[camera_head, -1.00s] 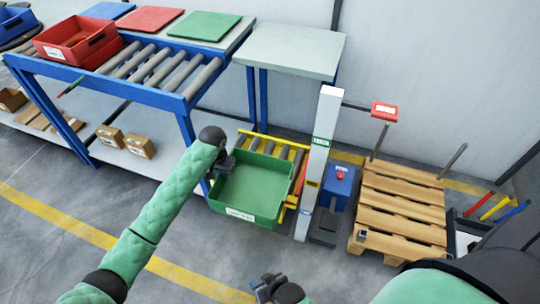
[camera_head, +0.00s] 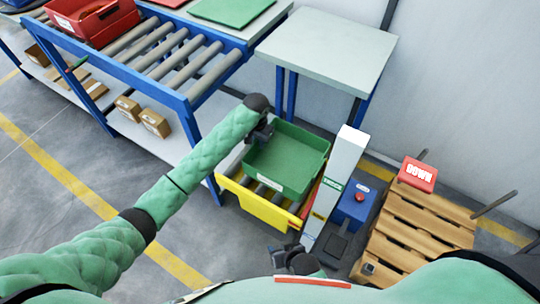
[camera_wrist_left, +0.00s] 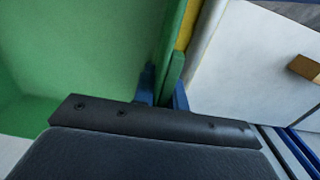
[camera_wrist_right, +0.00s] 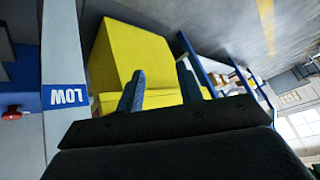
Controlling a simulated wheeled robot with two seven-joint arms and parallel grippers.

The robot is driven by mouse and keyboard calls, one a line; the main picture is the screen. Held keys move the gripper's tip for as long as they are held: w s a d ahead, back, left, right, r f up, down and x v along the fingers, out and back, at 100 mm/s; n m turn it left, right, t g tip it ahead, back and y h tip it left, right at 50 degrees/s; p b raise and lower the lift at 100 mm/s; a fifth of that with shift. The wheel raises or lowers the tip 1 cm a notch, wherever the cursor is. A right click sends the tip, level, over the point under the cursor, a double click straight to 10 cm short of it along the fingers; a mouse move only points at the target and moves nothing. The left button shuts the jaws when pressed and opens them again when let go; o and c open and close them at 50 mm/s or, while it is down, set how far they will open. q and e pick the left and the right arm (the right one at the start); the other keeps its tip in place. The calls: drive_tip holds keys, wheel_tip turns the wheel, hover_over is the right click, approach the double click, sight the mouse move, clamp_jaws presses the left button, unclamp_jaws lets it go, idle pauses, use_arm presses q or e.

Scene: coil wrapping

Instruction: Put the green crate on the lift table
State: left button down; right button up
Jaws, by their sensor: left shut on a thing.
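The green crate (camera_head: 285,160) is over the rollers of the yellow lift table (camera_head: 262,208) in the head view. The lift table's yellow side and a few rollers show below the crate's near edge. I cannot tell whether the crate rests on them or hangs just above. My left gripper (camera_head: 264,132) is shut on the crate's left rim; the left wrist view shows the crate wall (camera_wrist_left: 85,50) between the fingers. My right gripper (camera_head: 290,262) is apart from the crate, near the lift's front. Its fingers (camera_wrist_right: 160,90) are spread and empty, facing the yellow lift table (camera_wrist_right: 135,55).
A white mast (camera_head: 335,185) stands right beside the lift table, with a blue box and red button (camera_head: 356,202) behind. The roller conveyor (camera_head: 170,55) and a grey table (camera_head: 325,45) stand behind.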

sight(259, 153)
use_arm(q)
wheel_tip(259, 153, down, 4)
drive_tip(key=shift+r, duration=0.1)
drive_tip(key=shift+f, duration=1.85)
use_arm(e)
drive_tip(key=shift+s+f, duration=0.15)
drive_tip(key=shift+f, duration=0.55)
drive_tip(key=shift+r, duration=0.1)
use_arm(q)
drive_tip(key=c, duration=1.5)
unclamp_jaws()
drive_tip(key=shift+o, duration=0.3)
use_arm(e)
drive_tip(key=shift+r, duration=0.15)
